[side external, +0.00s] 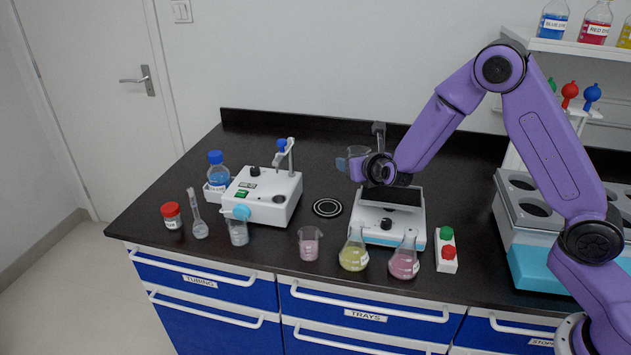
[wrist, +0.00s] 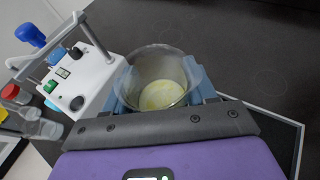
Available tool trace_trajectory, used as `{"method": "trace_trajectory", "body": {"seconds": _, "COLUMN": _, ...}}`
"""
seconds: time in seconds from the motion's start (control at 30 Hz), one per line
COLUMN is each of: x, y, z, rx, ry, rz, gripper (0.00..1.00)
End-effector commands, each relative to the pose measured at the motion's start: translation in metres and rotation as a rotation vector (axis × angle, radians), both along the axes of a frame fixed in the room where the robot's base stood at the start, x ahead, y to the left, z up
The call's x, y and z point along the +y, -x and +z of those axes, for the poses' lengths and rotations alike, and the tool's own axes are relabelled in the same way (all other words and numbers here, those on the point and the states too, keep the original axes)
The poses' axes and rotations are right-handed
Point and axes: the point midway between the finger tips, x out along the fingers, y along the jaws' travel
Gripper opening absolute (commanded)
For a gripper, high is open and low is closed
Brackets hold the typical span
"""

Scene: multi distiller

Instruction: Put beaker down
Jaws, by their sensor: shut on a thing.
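My gripper (side external: 352,168) is shut on a clear glass beaker (side external: 359,152), in the side view above the bench, just behind the white device with a dark top plate (side external: 389,225). In the wrist view the beaker (wrist: 150,62) sits between the blue fingers of my gripper (wrist: 163,92). A little pale yellow content shows at its bottom. The beaker looks roughly upright. Its lower part is partly hidden by the fingers and wrist, and I cannot tell its exact height above the surface.
The black bench (side external: 310,140) has free room behind and left of the gripper. A white apparatus with a stand (side external: 265,192) is left, with a round dark pad (side external: 327,207) beside it. A pink beaker (side external: 309,245), yellow flask (side external: 353,252) and pink flask (side external: 404,260) line the front.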

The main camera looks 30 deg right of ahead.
Motion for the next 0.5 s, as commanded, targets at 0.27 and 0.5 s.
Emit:
{"method": "trace_trajectory", "body": {"seconds": 0.27, "x": 0.000, "y": -0.023, "z": -0.015, "rx": 0.004, "ry": -0.001, "rz": 0.005, "gripper": 0.24}}
{"method": "trace_trajectory", "body": {"seconds": 0.5, "x": 0.002, "y": -0.063, "z": -0.033, "rx": 0.005, "ry": -0.001, "rz": 0.005, "gripper": 0.24}}
